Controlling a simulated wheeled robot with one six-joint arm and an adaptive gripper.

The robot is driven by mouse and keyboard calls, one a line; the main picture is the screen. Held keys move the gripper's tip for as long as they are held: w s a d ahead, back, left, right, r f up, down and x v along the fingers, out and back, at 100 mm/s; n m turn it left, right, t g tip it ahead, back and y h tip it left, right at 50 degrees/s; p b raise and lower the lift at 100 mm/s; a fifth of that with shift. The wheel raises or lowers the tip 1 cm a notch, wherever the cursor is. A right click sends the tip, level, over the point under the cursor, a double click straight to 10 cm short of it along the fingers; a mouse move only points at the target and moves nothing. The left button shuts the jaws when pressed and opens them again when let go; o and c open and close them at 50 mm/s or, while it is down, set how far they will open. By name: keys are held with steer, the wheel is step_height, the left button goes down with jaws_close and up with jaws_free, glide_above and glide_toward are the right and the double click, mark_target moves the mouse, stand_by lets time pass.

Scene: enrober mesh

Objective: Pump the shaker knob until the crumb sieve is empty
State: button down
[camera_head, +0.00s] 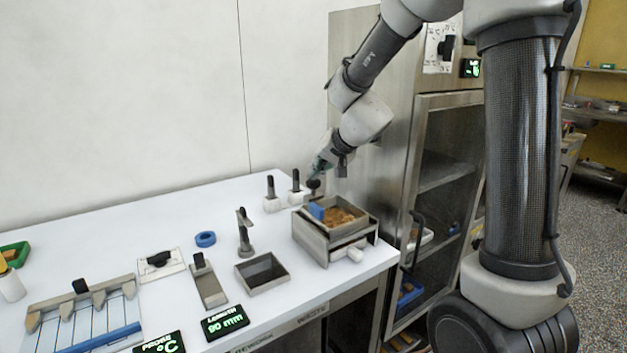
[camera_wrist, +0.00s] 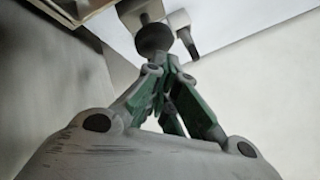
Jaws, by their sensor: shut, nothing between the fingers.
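The crumb sieve (camera_head: 356,226) is a metal box tray at the right end of the counter, with brown crumbs (camera_head: 338,216) and a blue piece (camera_head: 316,211) inside it. A dark round knob (camera_head: 313,184) stands at the sieve's back edge; it also shows in the wrist view (camera_wrist: 153,38). My gripper (camera_head: 318,171) is just above the knob. In the wrist view my gripper's green fingers (camera_wrist: 166,75) are shut with nothing between them, their tips close to the knob. I cannot tell whether they touch it.
Two black-handled white blocks (camera_head: 271,203) stand behind the sieve. A steel cabinet (camera_head: 440,150) is close on the right. The counter's back left is clear.

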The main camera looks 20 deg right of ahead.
steer(key=shift+f, duration=0.95)
stand_by(0.5)
steer(key=shift+r, duration=1.75)
steer(key=shift+r, duration=2.5)
